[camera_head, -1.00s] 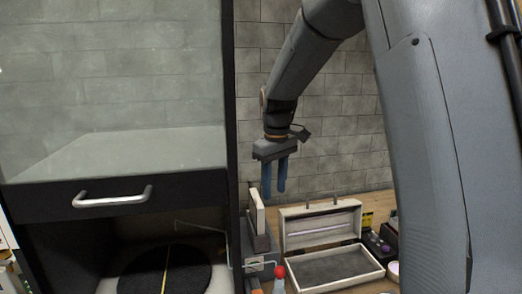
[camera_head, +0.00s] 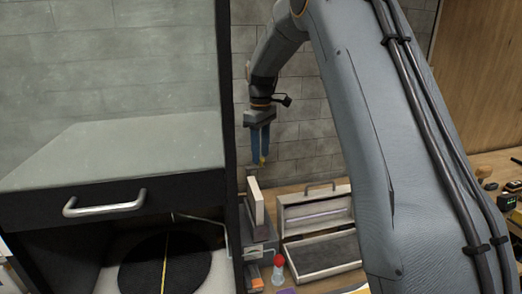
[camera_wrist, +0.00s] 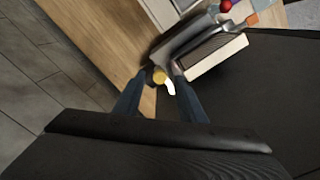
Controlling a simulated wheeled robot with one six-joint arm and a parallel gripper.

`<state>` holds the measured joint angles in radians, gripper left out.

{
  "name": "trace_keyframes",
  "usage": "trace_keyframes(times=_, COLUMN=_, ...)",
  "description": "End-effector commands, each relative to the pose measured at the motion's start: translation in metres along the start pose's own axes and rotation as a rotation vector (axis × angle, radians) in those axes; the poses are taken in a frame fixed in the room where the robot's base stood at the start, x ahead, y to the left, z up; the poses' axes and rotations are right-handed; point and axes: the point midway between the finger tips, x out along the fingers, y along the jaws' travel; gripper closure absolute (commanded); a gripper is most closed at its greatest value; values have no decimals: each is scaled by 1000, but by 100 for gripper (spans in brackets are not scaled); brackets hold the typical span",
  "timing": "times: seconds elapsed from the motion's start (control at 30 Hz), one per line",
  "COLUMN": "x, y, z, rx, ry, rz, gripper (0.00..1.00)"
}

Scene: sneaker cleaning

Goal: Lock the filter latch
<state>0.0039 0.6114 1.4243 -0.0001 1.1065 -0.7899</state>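A pale filter with a dark pleated face (camera_wrist: 215,55) stands upright in a grey housing beside the black cabinet. It also shows in the head view (camera_head: 256,203). A small yellow round piece (camera_wrist: 159,76) with a white tab (camera_wrist: 170,88) is at the housing's near end; it looks like the latch. In the head view a yellow spot (camera_head: 263,160) shows at my fingertips. My gripper (camera_wrist: 160,70) points down with its blue fingers apart on either side of the yellow piece. I cannot tell whether they touch it. The gripper also shows in the head view (camera_head: 260,148).
The black cabinet (camera_head: 232,180) with a glass front and silver handle (camera_head: 104,203) fills the left. An open pale case (camera_head: 320,262) and a red-topped bottle (camera_head: 278,268) stand right of the filter. A grey brick wall is behind.

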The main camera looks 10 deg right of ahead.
Motion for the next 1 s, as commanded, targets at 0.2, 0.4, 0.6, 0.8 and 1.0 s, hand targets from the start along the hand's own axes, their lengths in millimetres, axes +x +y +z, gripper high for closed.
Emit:
trace_keyframes(times=0.2, x=11, y=0, z=0, rx=0, ry=0, rz=0, gripper=63)
trace_keyframes(times=0.4, x=11, y=0, z=0, rx=1, ry=0, rz=0, gripper=63)
trace_keyframes(times=0.6, x=11, y=0, z=0, rx=1, ry=0, rz=0, gripper=97)
trace_keyframes(times=0.8, x=10, y=0, z=0, rx=6, ry=1, rz=0, gripper=100)
trace_keyframes(times=1.0, x=10, y=-2, z=2, rx=55, ry=1, rz=1, gripper=100)
